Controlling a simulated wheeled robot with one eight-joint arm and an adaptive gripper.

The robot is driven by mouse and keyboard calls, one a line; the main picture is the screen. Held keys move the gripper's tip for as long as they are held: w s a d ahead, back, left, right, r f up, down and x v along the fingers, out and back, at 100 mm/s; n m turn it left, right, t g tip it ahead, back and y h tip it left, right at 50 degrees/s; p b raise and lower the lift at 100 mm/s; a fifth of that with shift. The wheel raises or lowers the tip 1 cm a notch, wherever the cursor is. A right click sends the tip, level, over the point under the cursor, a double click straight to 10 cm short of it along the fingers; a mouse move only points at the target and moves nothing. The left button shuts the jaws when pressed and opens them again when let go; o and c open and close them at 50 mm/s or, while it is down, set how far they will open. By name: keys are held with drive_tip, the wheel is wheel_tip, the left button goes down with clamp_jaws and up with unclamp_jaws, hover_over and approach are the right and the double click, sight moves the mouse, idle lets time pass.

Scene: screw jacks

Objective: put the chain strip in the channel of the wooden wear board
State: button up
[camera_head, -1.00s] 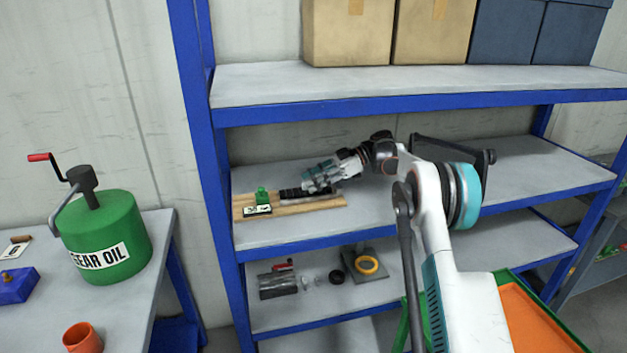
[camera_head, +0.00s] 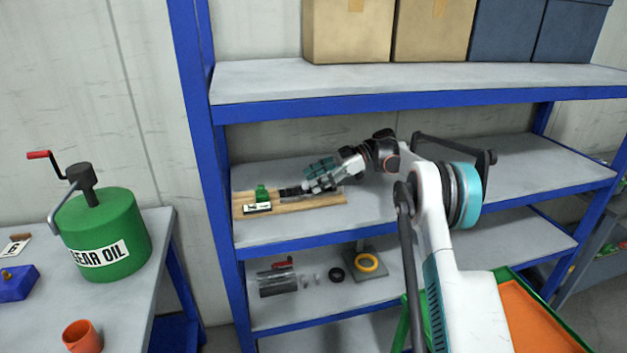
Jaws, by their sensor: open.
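The wooden wear board (camera_head: 325,202) lies on the middle shelf of the blue rack, near its left end. A green block (camera_head: 262,192) and a small white label (camera_head: 257,208) are at the board's left part. The dark chain strip (camera_head: 290,192) lies along the board, to the right of the green block. Its right part is hidden by my gripper, and I cannot tell whether it sits fully down in the channel. My gripper (camera_head: 314,184) is open, over the board's middle, right at the strip's visible end.
The shelf above (camera_head: 420,88) hangs over my arm and carries boxes. A green oil can (camera_head: 105,235) stands on the left table. The middle shelf is clear in front of the board.

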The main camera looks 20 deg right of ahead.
drive_tip(key=v, duration=1.1)
